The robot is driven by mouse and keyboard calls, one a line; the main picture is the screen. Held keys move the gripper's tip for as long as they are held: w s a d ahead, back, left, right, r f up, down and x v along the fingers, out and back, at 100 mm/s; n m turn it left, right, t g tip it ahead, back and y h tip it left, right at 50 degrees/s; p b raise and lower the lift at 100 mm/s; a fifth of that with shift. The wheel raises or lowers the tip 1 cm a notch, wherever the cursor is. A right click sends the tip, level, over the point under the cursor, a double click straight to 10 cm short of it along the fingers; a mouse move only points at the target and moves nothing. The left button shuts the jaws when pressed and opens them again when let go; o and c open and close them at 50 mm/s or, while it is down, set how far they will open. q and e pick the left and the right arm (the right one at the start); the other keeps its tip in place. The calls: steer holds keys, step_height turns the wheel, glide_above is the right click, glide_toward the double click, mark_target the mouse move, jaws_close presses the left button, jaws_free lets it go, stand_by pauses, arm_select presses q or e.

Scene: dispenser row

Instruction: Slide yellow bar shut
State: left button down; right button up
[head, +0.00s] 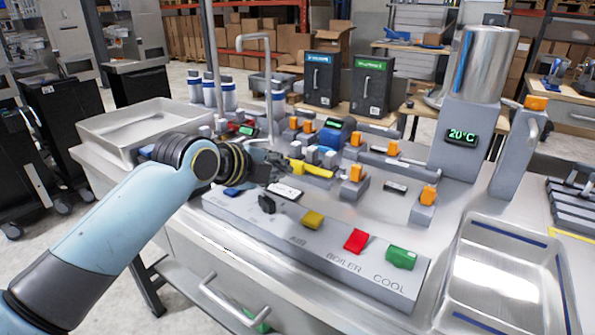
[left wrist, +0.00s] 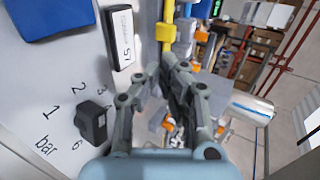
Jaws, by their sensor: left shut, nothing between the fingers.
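The yellow bar (head: 315,170) lies low among the grey fittings behind the sloped button panel, in the middle of the head view. In the left wrist view, the yellow bar (left wrist: 166,32) runs up past my fingertips, with a thicker yellow block on it. My left gripper (head: 284,163) is beside the bar's left end in the head view. Its fingers (left wrist: 172,72) are together and empty, pointing at the yellow block. I cannot tell whether they touch it. My right gripper is not in view.
The sloped panel (head: 270,229) carries a black knob (head: 267,204) and yellow, red and green buttons. Several orange-topped grey fittings stand around the bar. A steel tank (head: 487,62) with a 20°C display stands at right. A steel tray (head: 505,270) sits at front right.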

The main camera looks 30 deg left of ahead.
mark_target(306, 168)
arm_select(q)
steer(key=x, duration=0.7)
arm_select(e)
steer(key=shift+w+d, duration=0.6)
arm_select(q)
steer(key=shift+w+d+b, duration=0.2)
steer(key=shift+w+b, duration=0.5)
steer(key=shift+w, duration=0.35)
steer(key=shift+r, duration=0.1)
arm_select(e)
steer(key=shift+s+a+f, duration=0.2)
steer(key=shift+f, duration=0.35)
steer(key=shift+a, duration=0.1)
